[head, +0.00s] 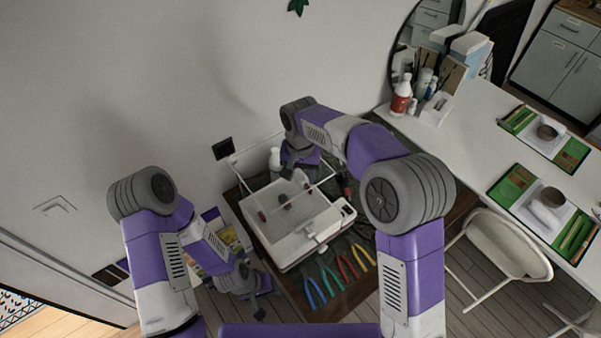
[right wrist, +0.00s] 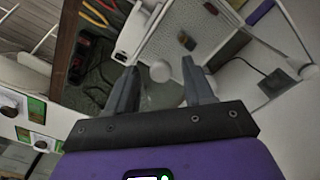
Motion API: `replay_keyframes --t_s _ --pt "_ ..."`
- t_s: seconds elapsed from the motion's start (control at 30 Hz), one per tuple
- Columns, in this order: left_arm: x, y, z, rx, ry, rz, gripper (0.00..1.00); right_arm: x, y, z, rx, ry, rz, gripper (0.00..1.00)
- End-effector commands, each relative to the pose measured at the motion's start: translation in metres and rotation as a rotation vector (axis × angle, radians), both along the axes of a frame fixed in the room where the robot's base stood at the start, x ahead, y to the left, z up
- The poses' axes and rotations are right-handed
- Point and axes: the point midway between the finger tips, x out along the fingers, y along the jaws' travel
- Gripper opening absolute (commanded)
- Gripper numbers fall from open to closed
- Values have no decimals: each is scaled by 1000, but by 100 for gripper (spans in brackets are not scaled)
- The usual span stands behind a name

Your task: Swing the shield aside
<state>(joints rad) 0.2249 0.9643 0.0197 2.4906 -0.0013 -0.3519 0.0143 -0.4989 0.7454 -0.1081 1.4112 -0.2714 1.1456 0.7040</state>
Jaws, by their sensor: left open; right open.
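A white open-topped box-shaped machine (head: 280,250) with a grey bed stands on the dark-topped bench. What looks like the clear shield, with thin pale edges, is hard to make out over it. A small round white knob (right wrist: 161,70) shows between my right fingertips in the right wrist view; I cannot tell whether they touch it. My right gripper (head: 299,168) is open at the machine's far side, and its open fingers also show in the right wrist view (right wrist: 161,88). My left gripper (head: 259,298) is open, low at the machine's near left, and holds nothing visible.
Several coloured pliers (head: 336,278) lie along the bench's near right edge. A white table (head: 465,135) with trays and bottles and a white chair (head: 505,245) are to the right.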

Motion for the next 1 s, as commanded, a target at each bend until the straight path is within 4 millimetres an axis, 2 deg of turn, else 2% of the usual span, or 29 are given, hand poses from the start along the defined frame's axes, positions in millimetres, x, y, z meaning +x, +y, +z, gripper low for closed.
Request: replay_keyframes --t_s 0.17,0.5,1.0 --pt "0 0 0 0 0 0 43 0 0 0 0 0 0 52" --pt "0 0 0 0 0 0 43 0 0 0 0 0 0 0" --pt "0 0 -1 0 0 0 43 -6 5 1 0 -1 -39 0"
